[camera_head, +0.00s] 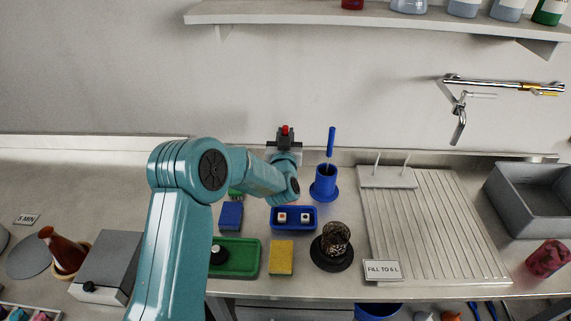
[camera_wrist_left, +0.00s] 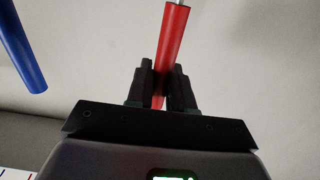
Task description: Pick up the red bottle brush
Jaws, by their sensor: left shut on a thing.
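My left gripper (camera_head: 285,137) is raised near the back wall, above the counter. It is shut on the red bottle brush (camera_wrist_left: 172,45), whose red handle shows between the two dark fingers in the left wrist view. The handle is slightly tilted there, with a thin metal part at the top edge of the picture. In the head view only a small red tip of the brush (camera_head: 285,130) shows above the fingers. The rest of the brush is hidden in the head view. My right gripper is not in view.
A blue brush stands in a blue holder (camera_head: 324,184) just right of my left gripper; its blue handle (camera_wrist_left: 20,45) shows in the wrist view. A blue tray (camera_head: 293,226), yellow sponge (camera_head: 281,258), dark round stand (camera_head: 332,258) and ribbed drainboard (camera_head: 430,225) occupy the counter. A shelf (camera_head: 300,18) hangs above.

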